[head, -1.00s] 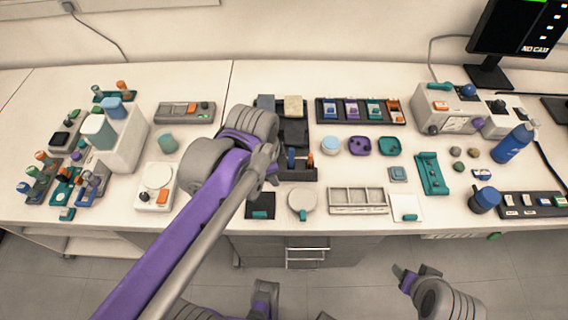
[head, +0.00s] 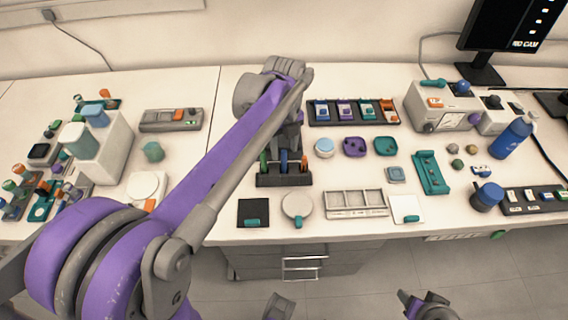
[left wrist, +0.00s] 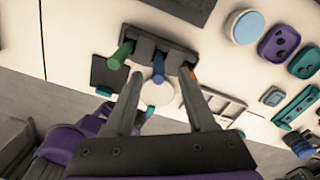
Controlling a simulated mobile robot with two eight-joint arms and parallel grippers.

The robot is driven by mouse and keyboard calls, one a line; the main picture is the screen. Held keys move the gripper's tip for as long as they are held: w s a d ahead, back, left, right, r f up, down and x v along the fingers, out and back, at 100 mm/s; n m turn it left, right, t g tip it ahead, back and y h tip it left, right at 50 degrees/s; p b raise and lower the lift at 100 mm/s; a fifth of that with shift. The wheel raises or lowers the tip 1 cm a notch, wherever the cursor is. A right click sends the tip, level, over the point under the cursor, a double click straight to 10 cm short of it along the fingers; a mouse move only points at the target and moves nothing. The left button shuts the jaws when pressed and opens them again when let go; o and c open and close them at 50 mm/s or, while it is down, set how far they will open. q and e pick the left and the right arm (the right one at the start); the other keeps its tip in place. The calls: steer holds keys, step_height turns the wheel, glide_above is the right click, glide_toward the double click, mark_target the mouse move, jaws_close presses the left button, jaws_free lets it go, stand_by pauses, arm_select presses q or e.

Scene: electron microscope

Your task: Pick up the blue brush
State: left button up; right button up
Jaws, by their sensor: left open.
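The blue brush (head: 284,160) stands in the middle of a dark holder (head: 284,180), between a green-handled tool (head: 263,162) and an orange-handled one (head: 304,163). In the left wrist view, the blue brush (left wrist: 158,66) shows between the fingertips of my left gripper (left wrist: 160,76), with the green tool (left wrist: 121,54) and the orange tool (left wrist: 189,72) outside them. My left gripper is open and empty; I cannot tell whether it touches the brush. In the head view my own arm covers the area behind the holder. My right gripper (head: 412,301) is low, away from the bench.
A black square mat (head: 254,212), a round white dish (head: 297,206) and a sectioned tray (head: 356,203) lie in front of the holder. A light-blue-topped round jar (head: 324,147) is to its right. A rack of coloured blocks (head: 353,111) stands behind.

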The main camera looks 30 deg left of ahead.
mark_target(284, 160)
arm_select(q)
steer(key=shift+s+f+b, duration=0.1)
steer(key=shift+f+b, duration=0.25)
steer(key=shift+f, duration=2.4)
jaws_close()
